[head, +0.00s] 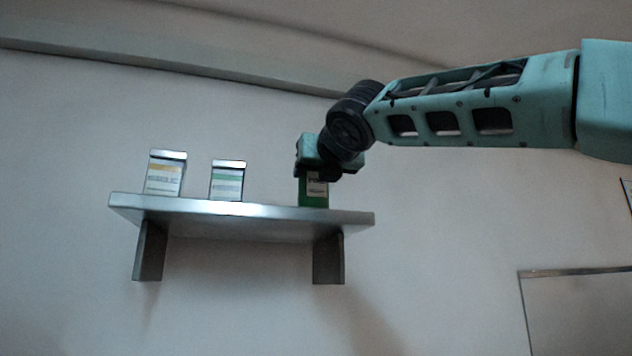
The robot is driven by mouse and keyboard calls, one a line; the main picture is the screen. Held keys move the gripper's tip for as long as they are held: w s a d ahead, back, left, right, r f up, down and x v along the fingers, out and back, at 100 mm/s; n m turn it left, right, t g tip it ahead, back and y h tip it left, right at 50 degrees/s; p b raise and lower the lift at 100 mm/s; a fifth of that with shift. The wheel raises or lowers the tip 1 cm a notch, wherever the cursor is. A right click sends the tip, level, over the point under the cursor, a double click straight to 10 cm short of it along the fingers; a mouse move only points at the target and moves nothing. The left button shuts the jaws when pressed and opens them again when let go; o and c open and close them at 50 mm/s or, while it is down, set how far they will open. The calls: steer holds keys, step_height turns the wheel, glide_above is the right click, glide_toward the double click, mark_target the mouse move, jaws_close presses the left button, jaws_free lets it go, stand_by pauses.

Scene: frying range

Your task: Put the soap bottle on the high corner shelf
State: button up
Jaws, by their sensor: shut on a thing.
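A green soap bottle (313,201) with a pale label is upright at the right part of the high metal shelf (250,211) in the head view. Its base is at the shelf's top surface; I cannot tell whether it touches. My gripper (322,176) is shut on the bottle from above and the right. The bottle's upper part is hidden behind the gripper and wrist. My arm reaches in from the right edge of the picture.
Two labelled boxes, a larger one (165,174) and a smaller one (227,182), stand on the shelf's left half. Free shelf room lies between the smaller box and the bottle. Two brackets hold the shelf on a plain wall. A panel (580,312) is at lower right.

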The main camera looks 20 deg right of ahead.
steer(key=shift+f, duration=0.5)
steer(key=o, duration=1.1)
steer(key=shift+f, duration=0.2)
steer(key=shift+o, duration=0.2)
steer(key=shift+r, duration=0.2)
steer(key=s+b, duration=0.3)
steer(key=s, duration=0.9)
steer(key=shift+b, duration=0.35)
steer(key=shift+f, duration=0.1)
